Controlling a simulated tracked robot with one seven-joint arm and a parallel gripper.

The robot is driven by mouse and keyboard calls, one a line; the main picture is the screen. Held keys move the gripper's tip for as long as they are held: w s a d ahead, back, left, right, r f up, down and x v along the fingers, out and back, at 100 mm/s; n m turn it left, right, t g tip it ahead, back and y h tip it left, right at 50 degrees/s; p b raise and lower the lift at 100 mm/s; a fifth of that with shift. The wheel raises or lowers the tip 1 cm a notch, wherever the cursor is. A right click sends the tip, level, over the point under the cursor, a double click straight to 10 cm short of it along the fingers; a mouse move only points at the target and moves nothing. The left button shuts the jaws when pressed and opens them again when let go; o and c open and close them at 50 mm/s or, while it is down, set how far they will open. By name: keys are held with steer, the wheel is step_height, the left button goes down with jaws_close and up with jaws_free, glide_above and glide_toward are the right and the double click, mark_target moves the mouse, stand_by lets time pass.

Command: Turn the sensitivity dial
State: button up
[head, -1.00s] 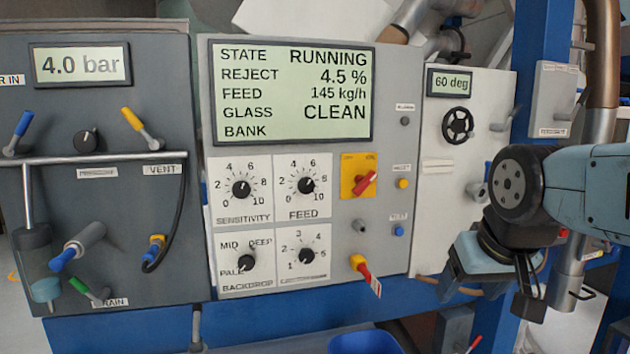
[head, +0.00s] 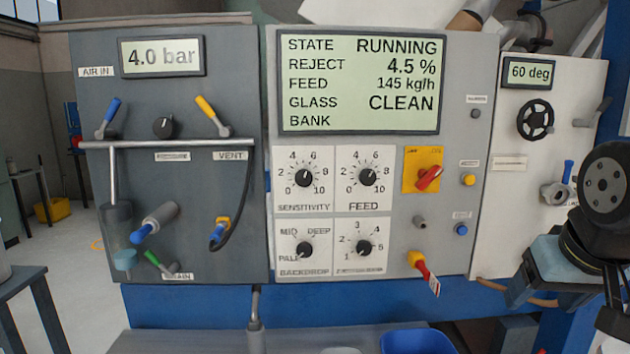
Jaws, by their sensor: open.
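The sensitivity dial (head: 304,178) is a black round knob on a white plate, scaled 0 to 10, at the upper left of a group of dials on the light grey panel. Its white pointer mark is small and seems to point up, near the middle of the scale. The display (head: 360,84) above reads RUNNING, reject 4.5 %, feed 145 kg/h, glass CLEAN. My gripper (head: 606,318) is at the lower right edge, well apart from the dial and partly cut off by the frame. Its fingers point down and nothing shows between them.
The feed dial (head: 366,178) is right beside it; the backdrop dial (head: 304,250) is just below. A red switch (head: 429,178) on a yellow plate and a red-yellow lever (head: 422,268) stick out to the right. A blue bin (head: 418,342) stands below. The space before the dials is clear.

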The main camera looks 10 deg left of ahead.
stand_by(0.5)
steer(key=w+a+n+t+y, duration=0.2)
steer(key=w+a+t+y, duration=0.15)
steer(key=w+a, duration=0.75)
steer(key=n+t+y, duration=0.1)
steer(key=t+y, duration=0.2)
steer(key=t, duration=0.6)
glide_toward(304, 182)
steer(key=w+d+f, duration=0.1)
steer(key=d+f, duration=0.3)
steer(key=s+a+t+h, duration=0.1)
steer(key=s+a+t, duration=0.3)
steer(key=s, duration=0.2)
steer(key=x, duration=0.9)
steer(key=f+x, duration=0.1)
steer(key=x, duration=0.3)
steer(key=shift+w+r, duration=0.15)
steer(key=shift+w, duration=0.45)
